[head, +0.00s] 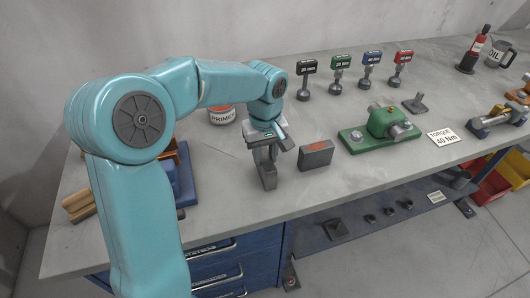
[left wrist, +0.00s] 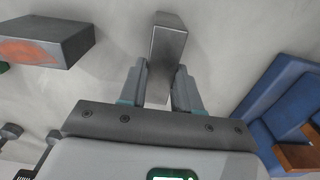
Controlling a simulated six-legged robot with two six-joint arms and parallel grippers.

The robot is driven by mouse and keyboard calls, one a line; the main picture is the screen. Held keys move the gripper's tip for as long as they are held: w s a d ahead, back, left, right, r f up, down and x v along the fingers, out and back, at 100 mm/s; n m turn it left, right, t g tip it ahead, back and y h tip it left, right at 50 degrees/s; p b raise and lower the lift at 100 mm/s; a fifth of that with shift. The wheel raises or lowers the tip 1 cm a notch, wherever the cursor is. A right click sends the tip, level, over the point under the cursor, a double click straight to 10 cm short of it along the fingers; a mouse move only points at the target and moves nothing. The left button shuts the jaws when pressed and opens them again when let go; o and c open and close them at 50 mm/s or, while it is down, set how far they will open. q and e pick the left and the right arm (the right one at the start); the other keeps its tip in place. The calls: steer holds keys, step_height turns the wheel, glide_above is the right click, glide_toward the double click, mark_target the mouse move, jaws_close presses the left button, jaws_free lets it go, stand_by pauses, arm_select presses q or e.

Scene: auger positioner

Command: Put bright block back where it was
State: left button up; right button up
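A plain grey metal block (head: 268,178) stands upright at the bench's front, under my left gripper (head: 265,155). In the left wrist view the block (left wrist: 166,48) fills the gap between the two fingers of my left gripper (left wrist: 159,88), which appear to touch its sides. I cannot tell whether the block's foot rests on the bench. A second, darker grey block (head: 316,155) with a red-orange patch on its face lies just to the right; it also shows in the left wrist view (left wrist: 45,42). Which block is called bright is not marked. My right gripper is not in view.
A green fixture (head: 380,134) on a plate stands to the right. A blue holder (head: 181,185) is to the left, beside wooden pieces (head: 78,206). A primer tin (head: 222,114) and several labelled torque tools (head: 338,75) stand behind. The bench (head: 235,205) is clear in front.

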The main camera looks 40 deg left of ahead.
mark_target(265, 157)
arm_select(q)
steer(key=o, duration=0.4)
steer(key=shift+c, duration=0.2)
steer(key=shift+s+d, duration=0.1)
steer(key=shift+r, duration=0.25)
step_height(265, 157, up, 12)
steer(key=p, duration=0.1)
steer(key=shift+p, duration=0.35)
steer(key=shift+f, duration=0.15)
